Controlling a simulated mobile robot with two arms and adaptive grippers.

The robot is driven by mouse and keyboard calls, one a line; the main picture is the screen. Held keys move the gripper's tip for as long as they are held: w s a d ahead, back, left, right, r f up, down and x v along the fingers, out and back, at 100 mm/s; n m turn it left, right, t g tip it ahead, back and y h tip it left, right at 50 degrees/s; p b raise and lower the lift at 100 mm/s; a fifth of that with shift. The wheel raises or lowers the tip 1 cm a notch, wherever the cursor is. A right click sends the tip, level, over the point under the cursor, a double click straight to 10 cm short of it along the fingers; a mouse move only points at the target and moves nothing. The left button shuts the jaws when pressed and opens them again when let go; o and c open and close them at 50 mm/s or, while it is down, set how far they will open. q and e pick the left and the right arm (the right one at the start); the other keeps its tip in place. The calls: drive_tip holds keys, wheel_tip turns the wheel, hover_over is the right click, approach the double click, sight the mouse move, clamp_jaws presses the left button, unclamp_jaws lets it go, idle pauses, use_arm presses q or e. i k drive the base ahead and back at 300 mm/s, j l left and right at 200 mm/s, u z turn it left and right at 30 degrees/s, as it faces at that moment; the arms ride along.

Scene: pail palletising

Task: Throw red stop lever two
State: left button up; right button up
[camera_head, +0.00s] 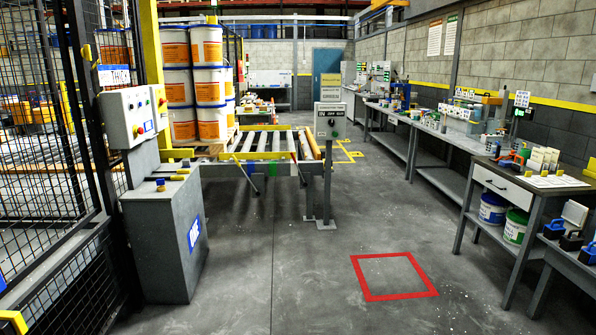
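I cannot make out a lever clearly marked as red stop lever two. A grey pedestal cabinet (165,240) stands at the left with a blue label plate (194,235) on its side. Neither gripper shows.
Black mesh fencing (45,150) lines the left. Stacked white and orange pails (194,85) stand behind a roller conveyor (262,142). Workbenches (440,135) run along the right wall, with a drawer table (520,185) nearer. A red floor square (393,295) is empty; the middle floor is clear.

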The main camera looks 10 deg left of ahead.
sight(304, 184)
drive_tip(key=u, duration=0.35)
drive_tip(key=i, duration=6.55)
drive_tip(key=z, duration=0.45)
